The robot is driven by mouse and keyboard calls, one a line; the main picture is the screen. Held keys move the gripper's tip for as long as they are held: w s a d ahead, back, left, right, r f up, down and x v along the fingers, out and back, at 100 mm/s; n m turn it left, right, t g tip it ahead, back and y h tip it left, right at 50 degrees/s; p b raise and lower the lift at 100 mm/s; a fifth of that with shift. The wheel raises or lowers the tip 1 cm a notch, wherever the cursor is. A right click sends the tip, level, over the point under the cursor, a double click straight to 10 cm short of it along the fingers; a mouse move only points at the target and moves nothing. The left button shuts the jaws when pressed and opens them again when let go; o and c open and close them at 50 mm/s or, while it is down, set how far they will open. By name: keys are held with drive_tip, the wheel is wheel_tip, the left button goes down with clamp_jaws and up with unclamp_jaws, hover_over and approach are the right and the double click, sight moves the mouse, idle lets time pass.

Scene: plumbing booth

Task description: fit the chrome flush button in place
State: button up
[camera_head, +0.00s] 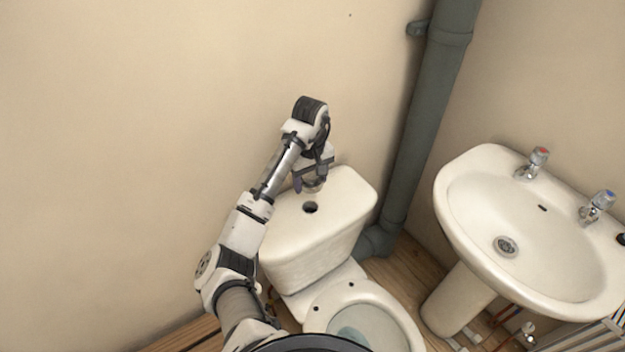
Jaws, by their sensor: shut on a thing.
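The white cistern (347,203) stands against the wall with a dark round hole (310,207) in its lid. My gripper (312,184) is above the back of the lid, just behind the hole, pointing down. It is shut on a small round piece, the chrome flush button (314,188), of which only a little shows under the jaws. The button looks apart from the hole; its exact height over the lid is hard to tell. My arm hides the left part of the cistern.
The toilet bowl (392,318) with an open seat is in front of the cistern. A grey soil pipe (428,110) runs up the wall to the right. A white washbasin (468,205) with two taps stands further right. The wall on the left is bare.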

drive_tip(key=shift+w+a, duration=0.1)
drive_tip(key=shift+f, duration=2.1)
wheel_tip(320, 180, down, 3)
drive_tip(key=b, duration=0.2)
drive_tip(key=shift+f+b, duration=0.1)
drive_tip(key=shift+b, duration=0.25)
drive_tip(key=shift+f, duration=0.95)
